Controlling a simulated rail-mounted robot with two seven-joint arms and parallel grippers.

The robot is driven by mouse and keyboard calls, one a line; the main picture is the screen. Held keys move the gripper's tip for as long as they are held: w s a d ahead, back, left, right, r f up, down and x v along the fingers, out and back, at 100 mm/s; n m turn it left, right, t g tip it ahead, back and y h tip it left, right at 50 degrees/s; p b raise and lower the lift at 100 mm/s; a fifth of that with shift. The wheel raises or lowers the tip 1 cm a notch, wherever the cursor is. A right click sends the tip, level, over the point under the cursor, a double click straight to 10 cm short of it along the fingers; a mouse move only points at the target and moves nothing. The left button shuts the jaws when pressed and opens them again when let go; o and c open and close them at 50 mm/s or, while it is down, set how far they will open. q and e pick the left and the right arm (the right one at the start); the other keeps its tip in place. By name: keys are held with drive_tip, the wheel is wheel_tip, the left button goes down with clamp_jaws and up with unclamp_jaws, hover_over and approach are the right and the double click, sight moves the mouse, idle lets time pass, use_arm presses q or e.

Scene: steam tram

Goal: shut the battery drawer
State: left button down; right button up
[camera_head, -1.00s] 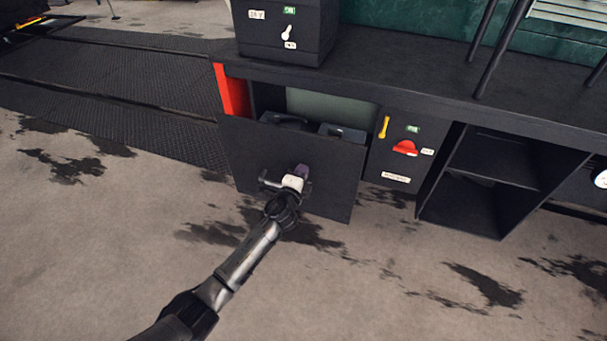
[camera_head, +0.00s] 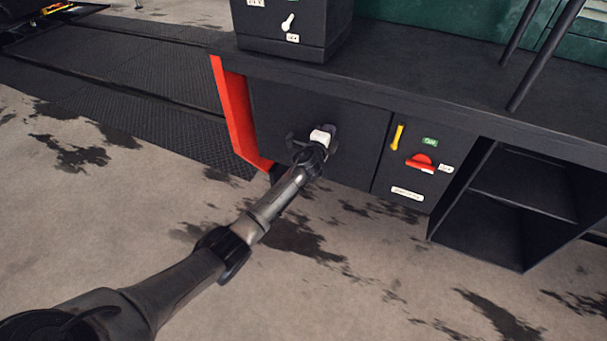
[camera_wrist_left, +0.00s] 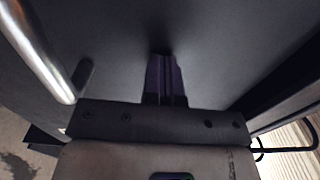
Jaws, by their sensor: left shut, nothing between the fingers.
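The battery drawer (camera_head: 350,133) is a dark flat front under the bench, in the head view. Its front now sits about level with the panel beside it, and no interior shows. My left gripper (camera_head: 325,133) is at the middle of the drawer front, shut and empty. In the left wrist view the closed fingers (camera_wrist_left: 162,75) point at the dark drawer front (camera_wrist_left: 220,45) and seem to touch it. A metal bar handle (camera_wrist_left: 40,55) shows at the left of that view. My right gripper is not in view.
A red panel (camera_head: 235,115) edges the bench on the left. Right of the drawer is a panel with a yellow lever (camera_head: 397,136) and a red switch (camera_head: 420,161), then an open shelf (camera_head: 505,205). A dark box (camera_head: 290,25) stands on the bench top. The floor in front is clear.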

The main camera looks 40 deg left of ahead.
use_arm(q)
drive_tip(key=shift+w+a+f, duration=0.1)
drive_tip(key=shift+f, duration=0.35)
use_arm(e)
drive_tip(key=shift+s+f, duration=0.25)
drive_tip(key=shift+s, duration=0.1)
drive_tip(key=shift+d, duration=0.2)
use_arm(q)
drive_tip(key=shift+f, duration=0.1)
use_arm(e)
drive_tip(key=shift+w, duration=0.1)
use_arm(q)
drive_tip(key=shift+s+d+r+p, duration=0.25)
drive_tip(key=shift+s+r+p, duration=0.1)
drive_tip(key=shift+s+p, duration=0.2)
drive_tip(key=shift+s+d+r+p, duration=0.25)
drive_tip(key=shift+s+r+p, duration=0.05)
drive_tip(key=shift+s+p, duration=0.2)
drive_tip(key=p+v, duration=0.4)
drive_tip(key=v, duration=0.7)
drive_tip(key=shift+s+f+p, duration=0.15)
drive_tip(key=shift+s+p, duration=0.15)
drive_tip(key=shift+s, duration=0.05)
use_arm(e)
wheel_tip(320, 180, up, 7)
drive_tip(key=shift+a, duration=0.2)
